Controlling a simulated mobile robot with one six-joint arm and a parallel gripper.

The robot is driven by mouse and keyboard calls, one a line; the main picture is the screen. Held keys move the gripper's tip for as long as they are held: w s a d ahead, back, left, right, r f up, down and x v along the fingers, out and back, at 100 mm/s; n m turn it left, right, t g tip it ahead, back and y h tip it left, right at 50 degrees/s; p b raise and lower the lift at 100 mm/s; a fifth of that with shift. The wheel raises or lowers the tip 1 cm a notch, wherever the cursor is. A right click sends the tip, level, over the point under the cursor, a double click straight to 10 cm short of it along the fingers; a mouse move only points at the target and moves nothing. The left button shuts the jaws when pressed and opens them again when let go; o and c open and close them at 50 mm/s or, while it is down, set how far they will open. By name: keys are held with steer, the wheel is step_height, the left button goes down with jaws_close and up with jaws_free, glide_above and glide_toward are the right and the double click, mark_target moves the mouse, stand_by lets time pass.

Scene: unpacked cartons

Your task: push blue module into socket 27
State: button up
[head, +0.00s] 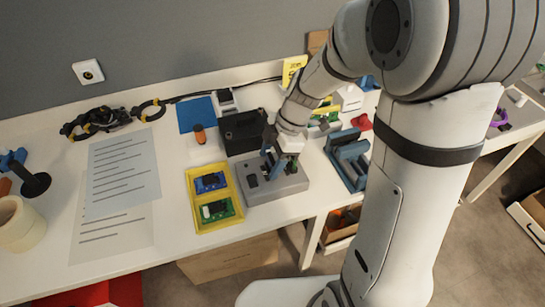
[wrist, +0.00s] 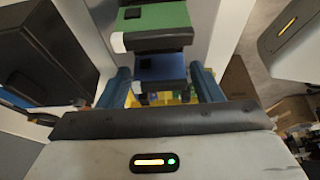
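A blue module (wrist: 160,68) with a dark chip shows between the two blue fingers of my gripper (wrist: 160,80) in the wrist view. In the head view my gripper (head: 281,163) is low over the grey socket block (head: 292,188), with a bit of green beside the fingers. A dark slot shows at the block's left. I cannot read any socket number, and the blue module's lower end is hidden.
A yellow tray (head: 194,217) left of the block holds another blue module (head: 211,182) and green module (head: 217,210). A black case (head: 243,130) stands close behind the block. A blue-grey fixture (head: 349,160) stands to its right. Papers (head: 122,172) lie at the left.

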steer(key=shift+o, duration=1.2)
steer(key=s+v, duration=0.1)
steer(key=v, duration=0.7)
steer(key=s+d+r+m+t+h+p, duration=0.3)
steer(key=s+d+r+m+p, duration=0.4)
steer(key=m, duration=1.4)
steer(key=shift+s+d+r+t+h+p, duration=0.5)
steer(key=shift+s+d+r, duration=1)
steer(key=shift+s, duration=1.05)
steer(key=shift+a+r, duration=0.15)
steer(key=shift+a, duration=0.1)
